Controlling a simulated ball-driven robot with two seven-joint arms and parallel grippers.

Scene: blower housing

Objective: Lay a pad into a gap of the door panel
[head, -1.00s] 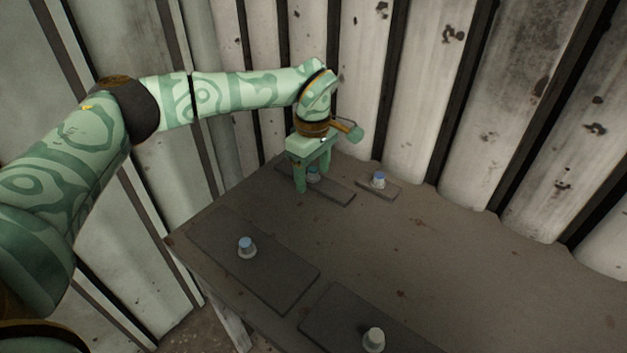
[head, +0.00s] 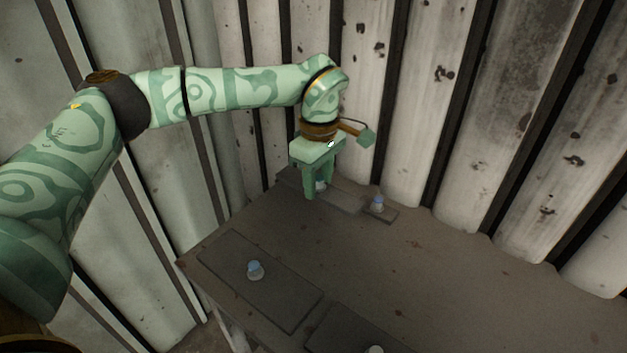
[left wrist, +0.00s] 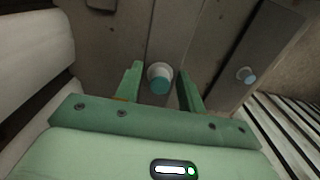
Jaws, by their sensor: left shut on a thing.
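My left gripper (head: 318,190) is at the far end of the table, shut on the pale, blue-topped knob (left wrist: 160,77) of a dark flat pad (head: 345,201). The fingers stand on either side of the knob and partly hide it in the head view. I cannot tell how far the pad is above the table. A smaller pad (head: 388,216) with a similar knob lies just right of it. A large pad (head: 285,293) with a knob lies at the left. I cannot clearly make out the door panel or its gap. My right gripper is not in view.
Another pad (head: 335,330) with a knob is cut off at the front edge of the head view. Corrugated metal walls (head: 470,120) stand close behind and left of the table (head: 450,270). The right part of the table is clear.

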